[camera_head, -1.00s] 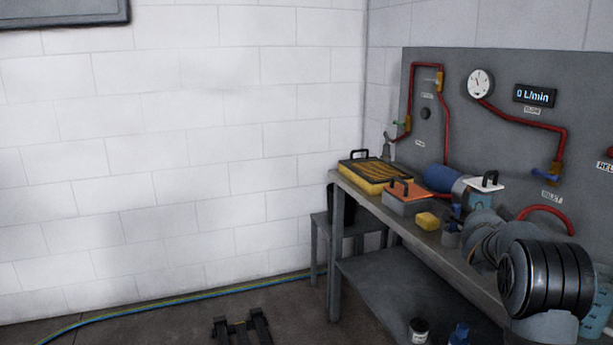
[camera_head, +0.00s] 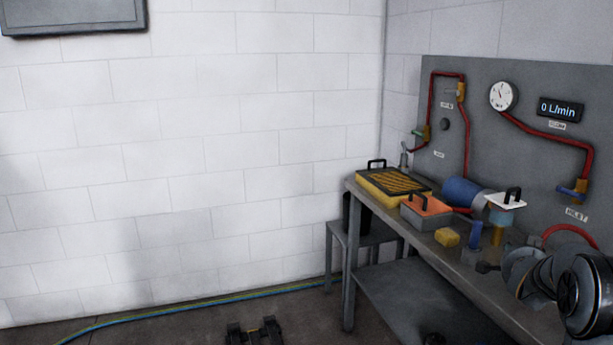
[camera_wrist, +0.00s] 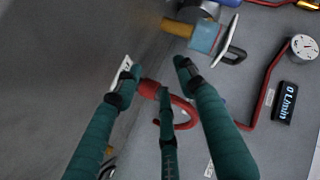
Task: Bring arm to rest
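My arm (camera_head: 578,290) shows at the lower right of the head view, over the near end of the workbench (camera_head: 405,240). My gripper (camera_wrist: 157,78) shows only in the wrist view, where its dark green fingers are spread apart with nothing between them. A red hose (camera_wrist: 184,104) runs behind the fingers, against the grey panel (camera_wrist: 262,75). I cannot tell how far the fingertips are from the hose. The gripper itself cannot be made out in the head view.
On the bench stand a yellow-black case (camera_head: 385,190), an orange-lidded grey box (camera_head: 424,213), a yellow block (camera_head: 447,238), a blue cylinder (camera_head: 462,192) and a white-lidded container (camera_head: 503,215). The panel carries red pipes, a gauge (camera_head: 503,96) and a display (camera_head: 560,109). A hose (camera_head: 200,311) lies along the wall.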

